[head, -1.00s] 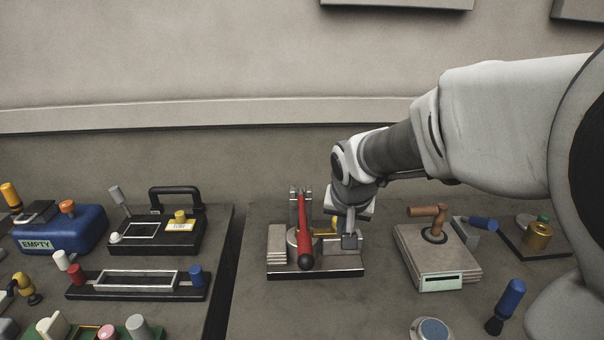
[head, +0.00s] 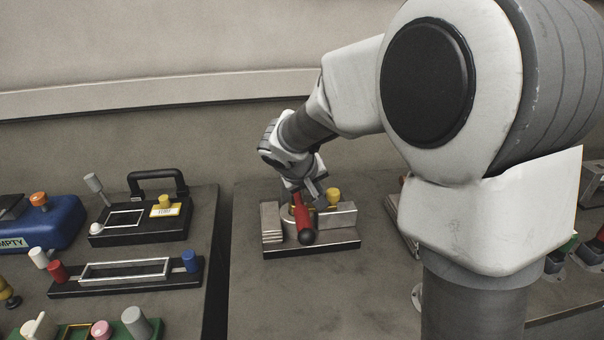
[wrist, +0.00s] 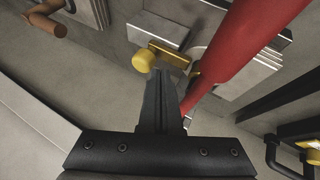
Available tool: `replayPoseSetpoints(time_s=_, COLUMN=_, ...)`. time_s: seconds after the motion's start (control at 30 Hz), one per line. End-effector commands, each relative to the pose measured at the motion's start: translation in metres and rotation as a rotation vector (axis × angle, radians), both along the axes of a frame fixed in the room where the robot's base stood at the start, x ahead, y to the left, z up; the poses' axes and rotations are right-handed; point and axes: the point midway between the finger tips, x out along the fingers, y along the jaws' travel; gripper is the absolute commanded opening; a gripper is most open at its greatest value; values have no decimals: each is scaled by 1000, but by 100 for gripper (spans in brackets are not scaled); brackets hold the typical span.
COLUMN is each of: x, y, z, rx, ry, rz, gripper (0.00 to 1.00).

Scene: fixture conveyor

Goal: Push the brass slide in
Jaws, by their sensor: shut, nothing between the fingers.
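The brass slide (wrist: 172,54) is a short brass bar with a yellow knob (wrist: 144,61) on its end, set in a grey metal block in the wrist view. In the head view the yellow knob (head: 333,196) shows right of the red lever (head: 304,214); most of the bar is hidden there. My gripper (head: 320,193) is shut and empty, above the fixture between lever and knob. In the wrist view its fingertips (wrist: 169,72) appear close beside the knob and bar. I cannot tell whether they touch.
The red lever (wrist: 244,45) rises close to my fingers on the right of the wrist view. The fixture has a dark base (head: 312,246). A black panel with a handle (head: 140,228) and a blue box (head: 50,225) stand left. Bare bench lies in front of the fixture.

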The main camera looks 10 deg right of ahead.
Motion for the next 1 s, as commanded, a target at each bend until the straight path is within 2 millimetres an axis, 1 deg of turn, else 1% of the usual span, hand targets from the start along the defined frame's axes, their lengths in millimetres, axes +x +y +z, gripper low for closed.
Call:
replayPoseSetpoints(time_s=0.03, x=4, y=-3, z=-8, rx=-1, ry=2, rz=-1, gripper=0)
replayPoseSetpoints(time_s=0.1, x=8, y=-6, z=-14, rx=0, ry=1, rz=-2, gripper=0)
replayPoseSetpoints(time_s=0.27, x=13, y=-9, z=-21, rx=0, ry=0, rz=1, gripper=0)
replayPoseSetpoints(time_s=0.67, x=13, y=-10, z=-23, rx=1, ry=-1, rz=0, gripper=0)
replayPoseSetpoints(time_s=0.87, x=15, y=-19, z=-24, rx=0, ry=-3, rz=-1, gripper=0)
replayPoseSetpoints(time_s=1.0, x=15, y=-20, z=-21, rx=1, ry=-2, rz=-1, gripper=0)
